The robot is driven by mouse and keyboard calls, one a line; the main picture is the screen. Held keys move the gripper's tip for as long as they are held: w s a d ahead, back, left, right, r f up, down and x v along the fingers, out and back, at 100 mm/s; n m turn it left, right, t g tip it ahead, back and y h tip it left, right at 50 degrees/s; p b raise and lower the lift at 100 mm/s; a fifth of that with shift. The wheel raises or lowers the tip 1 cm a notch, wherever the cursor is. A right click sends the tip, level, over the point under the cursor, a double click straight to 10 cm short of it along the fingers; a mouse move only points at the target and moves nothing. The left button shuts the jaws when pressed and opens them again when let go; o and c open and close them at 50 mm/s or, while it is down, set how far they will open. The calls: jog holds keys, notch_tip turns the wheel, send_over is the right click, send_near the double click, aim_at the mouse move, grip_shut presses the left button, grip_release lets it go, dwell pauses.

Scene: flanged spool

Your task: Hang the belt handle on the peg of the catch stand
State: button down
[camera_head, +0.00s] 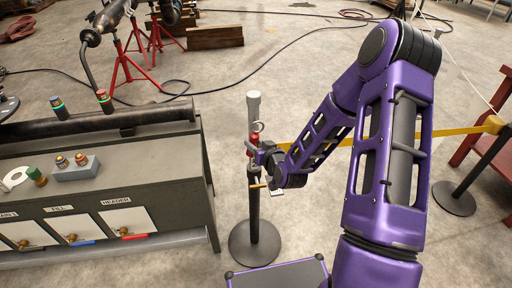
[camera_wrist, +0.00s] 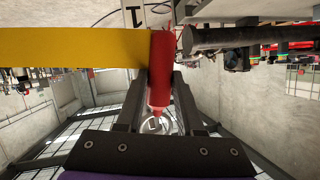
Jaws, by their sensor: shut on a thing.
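The red belt handle (camera_head: 254,140) is upright, with a pale ring (camera_head: 258,127) at its upper end. My gripper (camera_head: 257,152) is shut on it. In the wrist view the handle (camera_wrist: 160,70) lies between my two fingers, and the yellow belt (camera_wrist: 75,47) runs off to the left. The ring (camera_wrist: 155,125) shows at the handle's end. The catch stand is a dark post with a pale grey top (camera_head: 253,105) and a round base (camera_head: 254,250). Handle and ring overlap the post in the head view; I cannot tell the gap. The peg is not clearly visible.
The belt (camera_head: 450,131) stretches right to its own post (camera_head: 483,165). A grey workbench (camera_head: 170,170) with a black pipe stands left of the stand. A short tan stick (camera_head: 257,186) shows at the stand's post. Cables and red tripods (camera_head: 130,70) are behind.

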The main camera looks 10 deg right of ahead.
jog(key=shift+w, duration=1.1)
jog(key=shift+w+f+b, duration=0.55)
jog(key=shift+w+b, duration=0.15)
jog(key=shift+b, duration=0.15)
jog(key=shift+c, duration=2.3)
grip_release()
